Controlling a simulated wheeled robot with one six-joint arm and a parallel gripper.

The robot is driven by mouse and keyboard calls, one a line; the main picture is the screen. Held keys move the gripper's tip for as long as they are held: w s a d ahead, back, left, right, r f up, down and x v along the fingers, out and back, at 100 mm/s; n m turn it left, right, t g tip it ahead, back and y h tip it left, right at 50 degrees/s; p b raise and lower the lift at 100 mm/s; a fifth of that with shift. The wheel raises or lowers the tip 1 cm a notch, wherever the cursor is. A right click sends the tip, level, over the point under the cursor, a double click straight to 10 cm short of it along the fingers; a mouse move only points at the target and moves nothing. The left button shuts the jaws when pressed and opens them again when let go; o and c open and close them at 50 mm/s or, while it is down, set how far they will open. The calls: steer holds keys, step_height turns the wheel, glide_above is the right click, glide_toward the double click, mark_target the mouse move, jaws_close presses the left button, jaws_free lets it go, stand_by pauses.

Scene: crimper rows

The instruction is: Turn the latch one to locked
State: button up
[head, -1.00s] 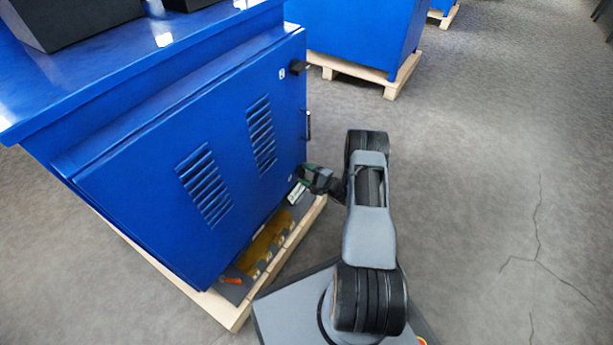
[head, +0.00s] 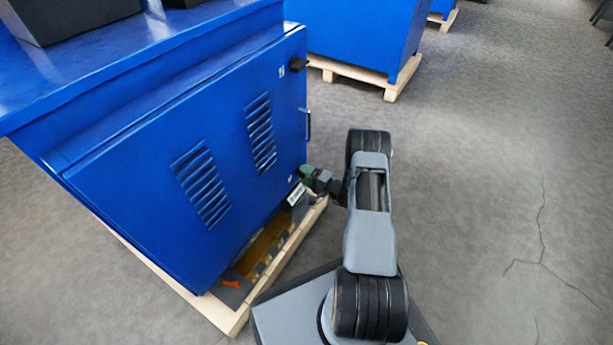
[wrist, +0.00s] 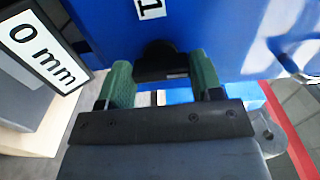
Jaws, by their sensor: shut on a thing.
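Latch one is a black knob with a crossbar (wrist: 160,62) on the blue cabinet door, low near its right edge. A white label with a "1" (wrist: 152,8) is beside it in the wrist view. My gripper (wrist: 163,80) has green fingers, one on each side of the bar, shut on it. In the head view my gripper (head: 308,174) is at the door's lower right corner and the latch is hidden behind it. The bar looks roughly level across the wrist view; I cannot tell if that is locked.
A second black latch (head: 299,64) sits at the door's upper right, with a door handle (head: 308,124) below it. A "0 mm" sign (wrist: 40,55) stands close to my gripper. The cabinet rests on a wooden pallet (head: 240,318). The floor to the right is clear.

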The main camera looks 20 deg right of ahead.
steer(key=o, duration=0.9)
steer(key=p+v, duration=0.4)
steer(key=v, duration=0.9)
steer(key=shift+s+d, duration=0.25)
steer(key=shift+s, duration=0.1)
steer(key=a+r+n+g+p, duration=0.3)
steer(key=a+r+g+p, duration=0.25)
steer(key=r, duration=0.75)
steer(key=s+a+r+n+g+y+p, duration=0.15)
steer(key=a+r+g+p, duration=0.45)
steer(key=r, duration=0.6)
steer(key=a+r+n+g+p, duration=0.2)
steer(key=a+r+n+p, duration=0.35)
steer(key=r, duration=0.75)
steer(key=s+a+r+h+p, duration=0.1)
steer(key=s+r+h+p, duration=0.2)
steer(key=r+p, duration=0.3)
steer(key=s+r+n+t+h+p, duration=0.1)
steer(key=s+r+h+p, duration=0.3)
steer(key=r, duration=1.2)
steer(key=s+a+r+t+h+p, duration=0.1)
steer(key=s+r+h+p, duration=0.3)
steer(key=r+p, duration=0.6)
steer(key=shift+s+a+r+h, duration=0.15)
steer(key=shift+s+r, duration=0.1)
steer(key=shift+s, duration=0.2)
steer(key=shift+s+a+r+h, duration=0.15)
steer(key=shift+s+r, duration=0.1)
steer(key=shift+s, duration=0.2)
